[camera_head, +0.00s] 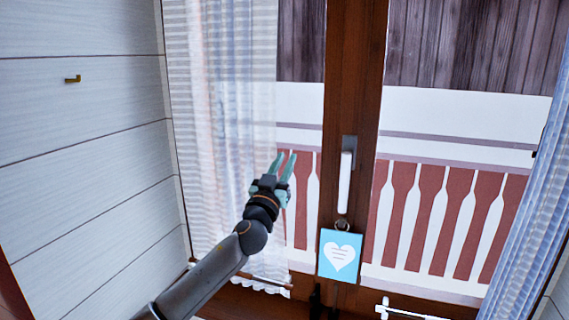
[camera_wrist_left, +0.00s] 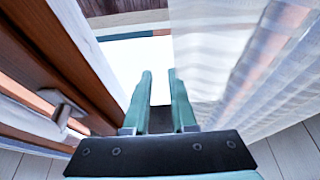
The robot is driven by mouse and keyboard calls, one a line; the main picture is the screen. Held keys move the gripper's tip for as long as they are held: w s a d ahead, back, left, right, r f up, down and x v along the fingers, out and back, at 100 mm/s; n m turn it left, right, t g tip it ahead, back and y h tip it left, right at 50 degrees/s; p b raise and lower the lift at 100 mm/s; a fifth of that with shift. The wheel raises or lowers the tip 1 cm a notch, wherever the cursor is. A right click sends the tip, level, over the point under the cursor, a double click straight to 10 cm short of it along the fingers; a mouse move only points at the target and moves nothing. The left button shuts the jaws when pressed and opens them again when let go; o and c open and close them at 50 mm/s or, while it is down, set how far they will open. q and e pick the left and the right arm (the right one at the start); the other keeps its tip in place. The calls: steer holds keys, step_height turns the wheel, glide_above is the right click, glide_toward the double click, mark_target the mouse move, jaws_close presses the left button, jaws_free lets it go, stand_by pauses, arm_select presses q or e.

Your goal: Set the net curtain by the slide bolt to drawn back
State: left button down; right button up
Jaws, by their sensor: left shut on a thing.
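A sheer white net curtain (camera_head: 215,120) hangs over the left part of the window, bunched at the left and thinner toward its right edge. My left gripper (camera_head: 281,168) is at that right edge, at mid height, with its pale green fingers shut on the curtain. In the left wrist view the fingers (camera_wrist_left: 160,85) stand at the near edge of the curtain (camera_wrist_left: 225,70), which spreads to the right. A small dark fitting (camera_head: 316,300), perhaps the slide bolt, is low on the window's middle post.
The wooden middle post has a white window handle (camera_head: 345,180) and a hanging blue heart sign (camera_head: 340,254) close to my left gripper. Another curtain (camera_head: 530,210) hangs at the right. A small brass hook (camera_head: 73,79) is on the left wall.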

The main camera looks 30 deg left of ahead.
arm_select(q)
steer(key=shift+a, duration=0.1)
stand_by(0.7)
steer(key=a, duration=0.2)
steer(key=s+a+b, duration=0.1)
steer(key=a, duration=0.2)
steer(key=s+a, duration=0.1)
steer(key=a, duration=0.1)
steer(key=shift+a+f+b, duration=0.1)
steer(key=shift+a+b, duration=0.25)
steer(key=shift+b, duration=0.05)
steer(key=s+a, duration=0.1)
steer(key=a, duration=0.3)
steer(key=s+a, duration=0.1)
steer(key=a, duration=0.4)
steer(key=s+a, duration=0.1)
steer(key=a, duration=0.4)
steer(key=shift+s+r+p, duration=0.2)
steer(key=shift+p, duration=0.15)
steer(key=c, duration=0.7)
jaws_free()
steer(key=shift+a, duration=0.1)
steer(key=shift+f, duration=0.1)
